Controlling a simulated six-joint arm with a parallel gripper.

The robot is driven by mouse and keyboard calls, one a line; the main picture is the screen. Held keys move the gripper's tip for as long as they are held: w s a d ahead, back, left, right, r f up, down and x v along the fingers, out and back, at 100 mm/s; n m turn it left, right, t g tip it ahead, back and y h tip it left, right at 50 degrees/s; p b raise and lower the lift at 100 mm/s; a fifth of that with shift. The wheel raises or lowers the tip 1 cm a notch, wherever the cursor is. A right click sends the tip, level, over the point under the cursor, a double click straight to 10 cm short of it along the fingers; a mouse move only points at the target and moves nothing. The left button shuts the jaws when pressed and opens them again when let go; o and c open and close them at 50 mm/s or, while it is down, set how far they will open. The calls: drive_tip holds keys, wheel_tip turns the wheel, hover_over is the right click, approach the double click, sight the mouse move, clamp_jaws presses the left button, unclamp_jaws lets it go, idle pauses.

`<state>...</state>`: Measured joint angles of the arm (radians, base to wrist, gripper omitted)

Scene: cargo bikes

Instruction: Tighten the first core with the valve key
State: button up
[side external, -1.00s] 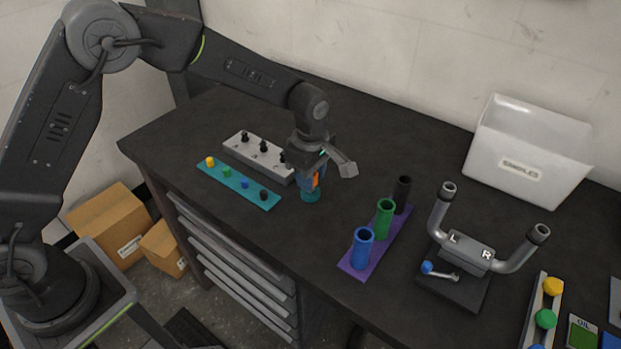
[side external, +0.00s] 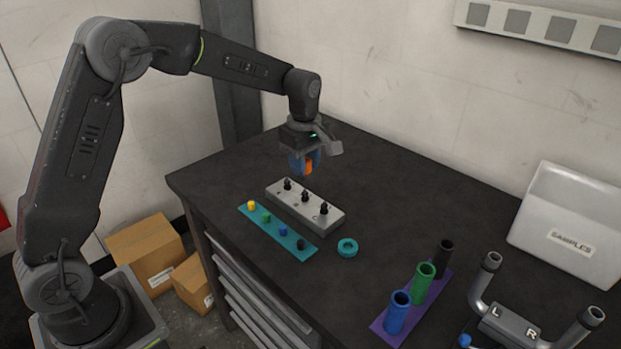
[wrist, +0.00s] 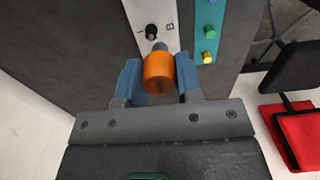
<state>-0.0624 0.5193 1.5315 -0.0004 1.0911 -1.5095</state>
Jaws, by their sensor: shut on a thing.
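My gripper (side external: 304,163) is shut on the valve key (wrist: 159,73), an orange cylinder held between blue fingers. The key's grey metal tip (wrist: 159,46) shows beyond the handle in the wrist view, pointing toward the grey block (wrist: 162,10). In the side view the grey block (side external: 281,199) carries three black valve cores standing in a row. The key hangs above and just behind the far-left core (side external: 287,184). A core (wrist: 152,30) also shows just beyond the tip in the wrist view. I cannot tell the exact gap.
A teal strip (side external: 262,229) with yellow, green, blue and black caps lies in front of the block. An empty teal ring (side external: 347,247) lies to its right. A purple base (side external: 386,322) with blue, green and black cups and a handlebar stand (side external: 515,325) are further right.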

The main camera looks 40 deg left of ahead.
drive_tip(key=shift+w+a+f, duration=0.2)
drive_tip(key=shift+w+a, duration=0.65)
drive_tip(key=shift+a, duration=0.05)
drive_tip(key=shift+a+f, duration=0.1)
drive_tip(key=shift+f, duration=1.9)
drive_tip(key=shift+f, duration=1.45)
clamp_jaws()
